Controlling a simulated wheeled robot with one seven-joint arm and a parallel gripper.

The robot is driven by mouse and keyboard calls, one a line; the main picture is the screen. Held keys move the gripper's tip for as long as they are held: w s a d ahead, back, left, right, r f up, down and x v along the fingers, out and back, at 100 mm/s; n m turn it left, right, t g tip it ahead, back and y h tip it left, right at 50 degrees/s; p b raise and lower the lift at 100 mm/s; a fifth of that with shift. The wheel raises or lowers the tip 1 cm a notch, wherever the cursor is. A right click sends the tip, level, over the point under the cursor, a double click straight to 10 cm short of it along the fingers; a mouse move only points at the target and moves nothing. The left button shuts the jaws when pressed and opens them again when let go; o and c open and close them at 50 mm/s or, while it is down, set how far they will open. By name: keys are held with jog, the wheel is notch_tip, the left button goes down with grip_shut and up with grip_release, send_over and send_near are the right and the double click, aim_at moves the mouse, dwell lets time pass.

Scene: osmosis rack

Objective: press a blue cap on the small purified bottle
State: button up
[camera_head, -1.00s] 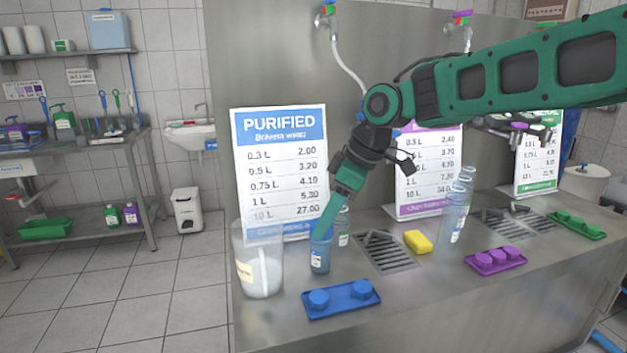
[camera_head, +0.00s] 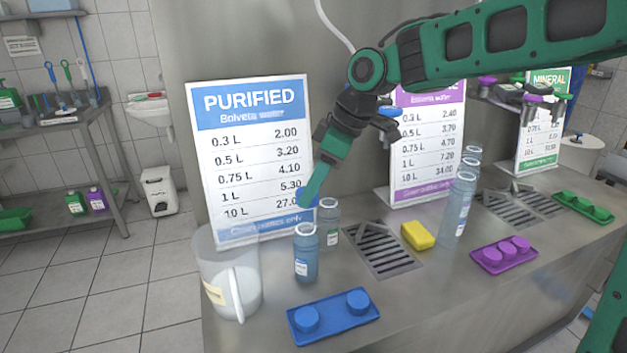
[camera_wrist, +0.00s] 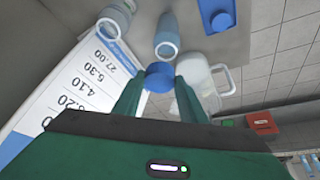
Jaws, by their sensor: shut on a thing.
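My gripper (camera_head: 307,198) is shut on a blue cap (camera_wrist: 158,76), which shows between its fingertips in the wrist view. In the head view the held cap appears above the bottles, in front of the PURIFIED sign. A small bluish bottle with a white label (camera_head: 305,258) stands upright on the counter, its mouth uncovered. In the wrist view this bottle (camera_wrist: 167,38) is just beyond the cap, apart from it. A second clear bottle (camera_head: 329,222) stands close behind it, also uncovered. A blue tray (camera_head: 333,322) holds two blue caps in front.
A clear pitcher (camera_head: 226,275) stands close left of the bottles. The PURIFIED sign (camera_head: 248,160) is behind them. A drain grate (camera_head: 383,250), a yellow sponge (camera_head: 418,235), more bottles (camera_head: 457,210) and a purple cap tray (camera_head: 503,256) are to the right.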

aim_at(317, 204)
jog(key=shift+s+a+f, duration=0.1)
jog(key=shift+a+f, duration=0.25)
jog(key=shift+f, duration=1.7)
jog(key=shift+s+d, duration=0.1)
jog(key=shift+s, duration=0.15)
jog(key=shift+f, duration=0.65)
jog(key=shift+o, duration=0.7)
jog(key=shift+c, duration=0.9)
jog(key=shift+f, duration=0.45)
